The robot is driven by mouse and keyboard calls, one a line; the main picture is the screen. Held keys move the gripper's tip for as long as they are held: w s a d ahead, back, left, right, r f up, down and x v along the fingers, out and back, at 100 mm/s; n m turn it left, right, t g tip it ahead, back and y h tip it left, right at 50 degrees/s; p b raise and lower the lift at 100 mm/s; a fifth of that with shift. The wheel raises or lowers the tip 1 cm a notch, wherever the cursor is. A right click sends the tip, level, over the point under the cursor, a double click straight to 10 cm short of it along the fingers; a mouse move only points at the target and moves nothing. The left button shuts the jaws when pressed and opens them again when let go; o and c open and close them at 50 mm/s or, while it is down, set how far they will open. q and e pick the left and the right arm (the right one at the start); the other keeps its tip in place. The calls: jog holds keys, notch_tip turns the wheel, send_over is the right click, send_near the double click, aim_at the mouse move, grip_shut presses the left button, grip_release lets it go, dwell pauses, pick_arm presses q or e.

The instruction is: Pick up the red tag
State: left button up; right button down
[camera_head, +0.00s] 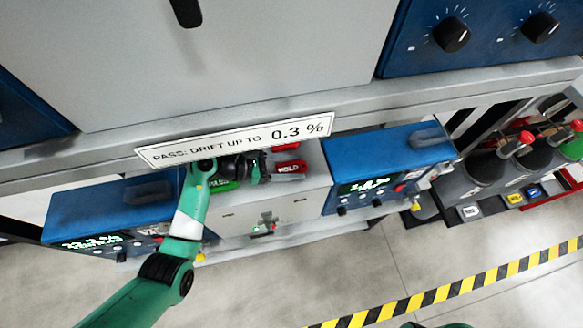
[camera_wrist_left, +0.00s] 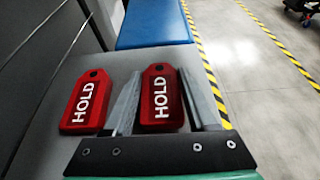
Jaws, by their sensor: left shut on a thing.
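A red tag with HOLD on it (camera_head: 291,168) lies on the grey bench top below the sign. My left gripper (camera_head: 265,168) reaches it from the left and is shut on it. In the left wrist view this red tag (camera_wrist_left: 161,98) sits between the two metal fingers, its holed end pointing away. A second red HOLD tag (camera_wrist_left: 86,100) lies just left of the fingers, apart from them. It shows partly in the head view (camera_head: 286,147), behind the held one. My right gripper is not in view.
A green tag (camera_head: 222,185) lies by my left wrist, partly hidden. A white sign (camera_head: 235,140) reading "PASS: DRIFT UP TO 0.3 %" hangs along the shelf edge above. Blue instruments stand left (camera_head: 105,212) and right (camera_head: 390,160). Red-capped containers (camera_head: 487,165) stand far right.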

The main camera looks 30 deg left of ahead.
aim_at(292, 168)
pick_arm(q)
jog(key=shift+c, duration=0.7)
jog(key=shift+r, duration=0.1)
jog(key=shift+r, duration=0.25)
notch_tip(292, 168, up, 3)
jog(key=shift+f, duration=0.1)
jog(key=s+d+r+p, duration=0.3)
jog(key=s+d+r, duration=0.6)
jog(key=s, duration=0.1)
jog(key=shift+s+d+r, duration=0.15)
jog(key=shift+s+r, duration=0.1)
